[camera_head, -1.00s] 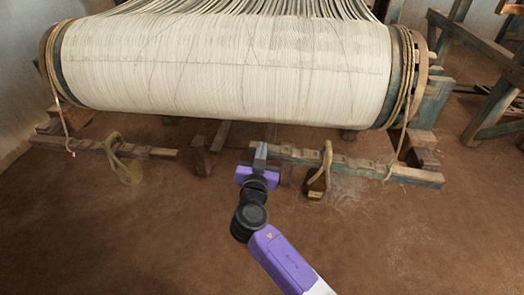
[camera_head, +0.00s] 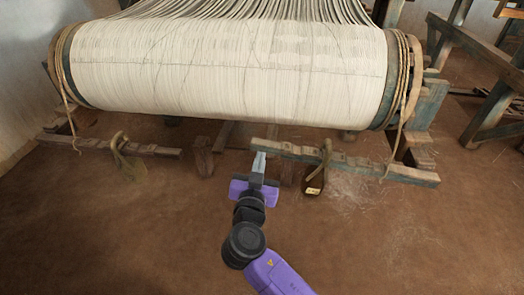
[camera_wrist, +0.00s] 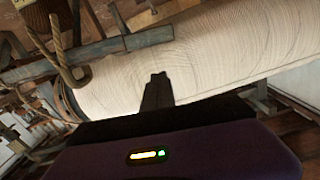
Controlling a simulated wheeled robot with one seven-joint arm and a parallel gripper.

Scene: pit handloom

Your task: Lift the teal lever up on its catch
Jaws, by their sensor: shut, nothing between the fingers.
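The teal lever (camera_head: 405,174) is a long notched bar below the right half of the big roller. A rope loop and a small dark weight hang on it. My gripper (camera_head: 259,158) is shut and empty, at the lever's left end in the head view. Its fingertips overlap the front of that end; I cannot tell whether they touch. In the wrist view the shut fingers (camera_wrist: 158,76) point at the cream roller, and a dark teal bar (camera_wrist: 140,40) with a rope over it lies up and left of them. I cannot make out the catch.
The roller wound with cream threads (camera_head: 230,75) spans above. A second notched bar (camera_head: 155,149) with a rope loop lies at the left. A wooden block (camera_head: 203,160) stands between the bars. The brown floor in front is open.

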